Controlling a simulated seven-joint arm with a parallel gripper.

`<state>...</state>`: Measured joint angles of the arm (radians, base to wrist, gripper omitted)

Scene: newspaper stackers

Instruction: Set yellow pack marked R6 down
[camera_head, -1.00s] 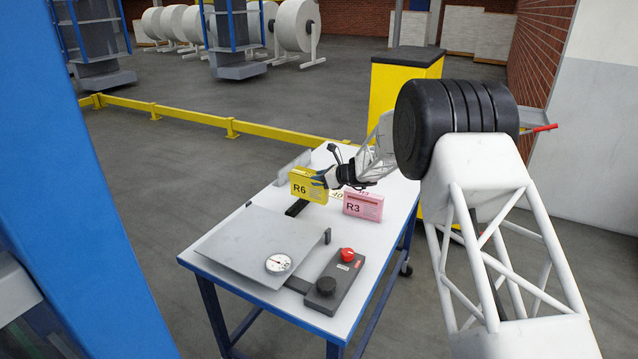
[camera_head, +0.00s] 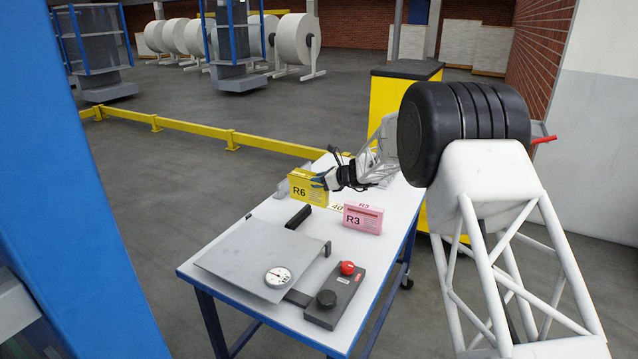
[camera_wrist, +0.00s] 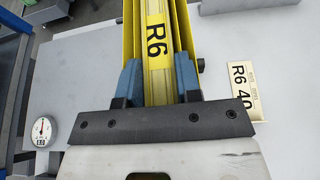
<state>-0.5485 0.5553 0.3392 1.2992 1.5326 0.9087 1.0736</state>
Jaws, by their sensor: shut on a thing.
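The yellow pack marked R6 (camera_head: 302,189) is at the far left part of the blue-edged table, upright. My gripper (camera_head: 326,180) comes to it from the right and is shut on it. In the wrist view, the blue fingers (camera_wrist: 158,82) press on both sides of the yellow pack (camera_wrist: 157,48), whose R6 mark faces the camera. I cannot tell whether the pack's bottom touches the table.
A pink pack marked R3 (camera_head: 363,218) stands on the table (camera_head: 392,243), right of and nearer than the yellow pack. A black bar (camera_head: 298,216) lies just in front. A grey scale plate (camera_head: 255,255) with a dial and a control box (camera_head: 335,292) take up the near part.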

